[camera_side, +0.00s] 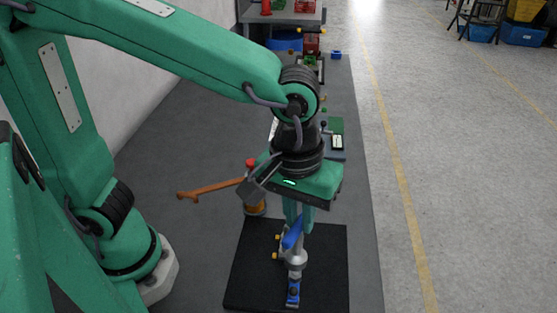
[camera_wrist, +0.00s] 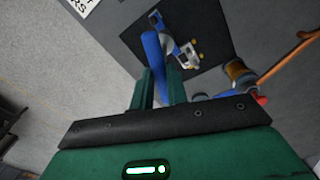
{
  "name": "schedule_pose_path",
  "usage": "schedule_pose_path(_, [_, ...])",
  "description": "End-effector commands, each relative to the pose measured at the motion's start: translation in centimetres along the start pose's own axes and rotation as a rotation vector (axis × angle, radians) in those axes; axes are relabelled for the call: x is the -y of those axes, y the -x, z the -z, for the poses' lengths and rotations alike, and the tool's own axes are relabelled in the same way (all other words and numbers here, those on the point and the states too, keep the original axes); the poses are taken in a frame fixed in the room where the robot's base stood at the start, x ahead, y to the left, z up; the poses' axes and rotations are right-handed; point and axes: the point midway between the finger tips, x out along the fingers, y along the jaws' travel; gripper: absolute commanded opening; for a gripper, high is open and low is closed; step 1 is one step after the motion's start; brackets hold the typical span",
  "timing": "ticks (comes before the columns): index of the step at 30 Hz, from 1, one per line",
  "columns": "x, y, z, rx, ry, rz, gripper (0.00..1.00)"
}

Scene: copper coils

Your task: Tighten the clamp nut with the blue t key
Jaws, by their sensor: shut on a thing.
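The blue t key (camera_side: 292,236) is between the fingers of my gripper (camera_side: 298,222), which is shut on its bar. In the wrist view my gripper (camera_wrist: 160,82) has the blue bar (camera_wrist: 153,52) standing out past the fingertips. The clamp (camera_side: 297,260), silver with a blue end and small yellow parts, is on the black mat (camera_side: 325,275) just below the key. The clamp also shows in the wrist view (camera_wrist: 186,54), beside the key. The clamp nut cannot be made out, and I cannot tell whether the key touches it.
A copper-coloured bar (camera_side: 210,189) sticks out left from a stand (camera_side: 255,207) with a red top (camera_side: 251,163), close behind the mat. A green block (camera_side: 336,126) and other items stand farther back. The grey bench (camera_side: 165,165) is clear on the left.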

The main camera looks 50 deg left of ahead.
Motion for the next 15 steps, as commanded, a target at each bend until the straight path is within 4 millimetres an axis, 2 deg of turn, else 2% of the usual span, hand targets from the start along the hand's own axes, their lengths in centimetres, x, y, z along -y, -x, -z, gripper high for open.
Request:
schedule_pose_path(9, [0.05, 0.02, -0.12, 0.0, 0.33, -0.002, 0.0])
schedule_pose_path(15, [0.08, 0.01, -0.16, 0.0, 0.462, -0.002, 0.0])
